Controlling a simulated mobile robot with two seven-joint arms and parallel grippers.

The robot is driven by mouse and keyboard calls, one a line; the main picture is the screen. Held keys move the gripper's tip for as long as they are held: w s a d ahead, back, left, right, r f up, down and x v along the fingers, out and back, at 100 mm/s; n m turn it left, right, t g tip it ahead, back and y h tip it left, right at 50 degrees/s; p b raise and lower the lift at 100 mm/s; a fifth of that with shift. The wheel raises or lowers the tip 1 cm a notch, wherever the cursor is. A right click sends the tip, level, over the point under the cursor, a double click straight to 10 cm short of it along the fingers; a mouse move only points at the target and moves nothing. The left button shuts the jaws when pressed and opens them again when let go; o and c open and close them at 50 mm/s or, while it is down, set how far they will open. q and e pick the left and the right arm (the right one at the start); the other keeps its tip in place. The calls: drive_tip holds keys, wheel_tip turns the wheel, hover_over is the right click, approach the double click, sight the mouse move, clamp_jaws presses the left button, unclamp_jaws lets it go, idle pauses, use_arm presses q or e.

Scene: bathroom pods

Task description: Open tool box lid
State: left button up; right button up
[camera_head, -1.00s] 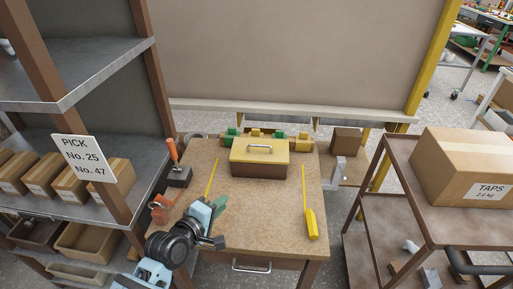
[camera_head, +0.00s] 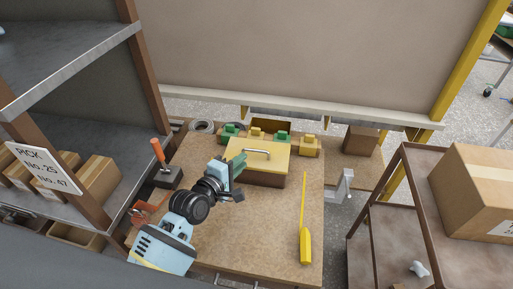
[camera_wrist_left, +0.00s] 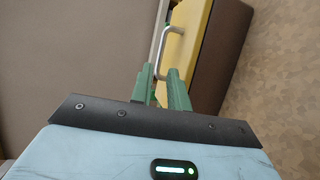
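The tool box has a yellow lid (camera_head: 270,163) with a silver handle (camera_head: 257,153) on top and a brown body (camera_head: 262,180). It stands on the wooden worktable, and its lid looks shut. My left gripper (camera_head: 237,168) is at the left side of the tool box. In the left wrist view, its green fingers (camera_wrist_left: 162,88) are apart, with the near end of the handle (camera_wrist_left: 166,48) ahead of the gap between them. I cannot tell whether they touch the handle or lid. My right gripper is not in view.
Green and yellow blocks (camera_head: 283,137) line the table's back edge. A yellow tool (camera_head: 305,243) lies on the right of the table (camera_head: 255,235). An orange-handled tool (camera_head: 158,152) stands at the left. A shelf is at left, and a cart (camera_head: 403,148) with a cardboard box at right.

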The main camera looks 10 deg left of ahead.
sight(254, 150)
use_arm(q)
drive_tip(key=shift+x, duration=3.95)
drive_tip(key=shift+c, duration=0.5)
clamp_jaws()
